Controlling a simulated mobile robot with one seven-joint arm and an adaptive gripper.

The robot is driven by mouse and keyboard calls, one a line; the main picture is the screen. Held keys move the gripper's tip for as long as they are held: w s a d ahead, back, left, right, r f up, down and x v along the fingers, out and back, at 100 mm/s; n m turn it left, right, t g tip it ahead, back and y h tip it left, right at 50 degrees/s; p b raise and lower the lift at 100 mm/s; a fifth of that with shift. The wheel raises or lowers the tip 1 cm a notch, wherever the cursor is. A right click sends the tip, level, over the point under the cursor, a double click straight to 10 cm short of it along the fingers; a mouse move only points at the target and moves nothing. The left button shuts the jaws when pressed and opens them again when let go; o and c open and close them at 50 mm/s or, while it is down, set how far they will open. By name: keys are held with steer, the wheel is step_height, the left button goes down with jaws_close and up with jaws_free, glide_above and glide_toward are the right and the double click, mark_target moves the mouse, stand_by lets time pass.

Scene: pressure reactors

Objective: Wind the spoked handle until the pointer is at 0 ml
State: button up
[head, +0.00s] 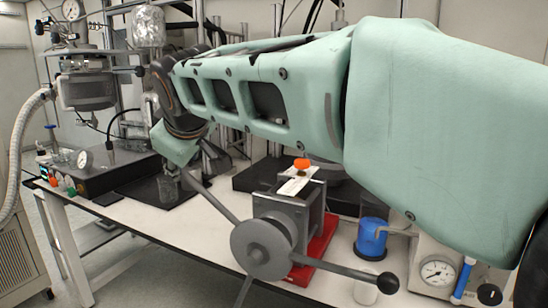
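The spoked handle (262,250) is on the near face of a grey pump body on the table. One spoke runs right to a black knob (388,283), one runs down out of frame, and one runs up left to the end of my arm, where its tip is hidden. On top of the pump is a pale scale strip with an orange pointer piece (302,164) near its far end; the markings are too small to read. My teal arm crosses from the right to the upper left. I cannot make out my gripper's fingers at its end.
The pump stands on a red base (318,250). A blue-topped vessel (371,238), a white cup (366,290) and a gauge box (437,272) stand to its right. A reactor (85,88) and control box are at left. The table's front left is clear.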

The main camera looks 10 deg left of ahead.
steer(key=d+f+v, duration=0.1)
steer(key=v, duration=1)
steer(key=shift+s+d+f+p, duration=0.2)
steer(key=shift+s+d+p, duration=0.15)
steer(key=shift+s, duration=0.15)
stand_by(0.4)
